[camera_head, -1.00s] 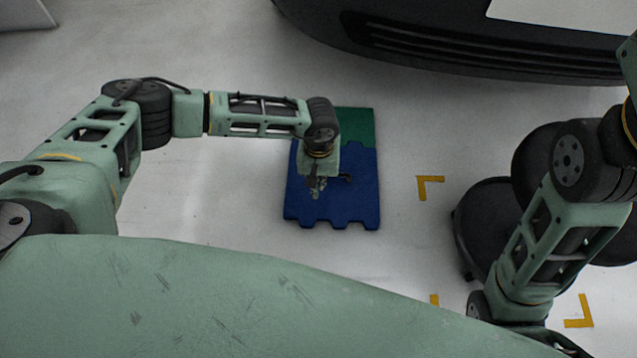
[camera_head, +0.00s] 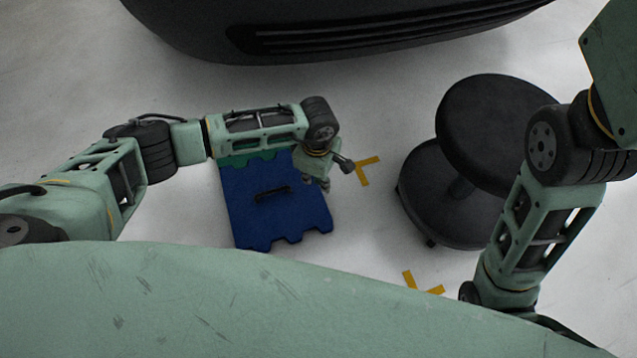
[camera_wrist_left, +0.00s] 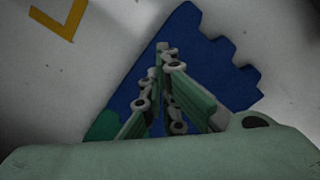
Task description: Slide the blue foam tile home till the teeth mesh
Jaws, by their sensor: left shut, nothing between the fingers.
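The blue foam tile (camera_head: 255,215) lies flat on the floor, with a dark handle on its top. It also fills the middle of the left wrist view (camera_wrist_left: 205,50). The green tile (camera_head: 236,159) shows as a strip along its far edge, mostly hidden under my left arm. A corner of green also shows in the left wrist view (camera_wrist_left: 103,125). Whether the teeth between them mesh fully I cannot tell. My left gripper (camera_head: 326,186) is shut and empty, over the blue tile's right edge, clear of the handle. My right gripper is out of view.
A black round stool (camera_head: 500,135) stands to the right. Yellow corner marks (camera_head: 364,170) lie on the floor between it and the tile. A large dark body (camera_head: 330,30) spans the back. The floor in front of the tile is mostly hidden by my body.

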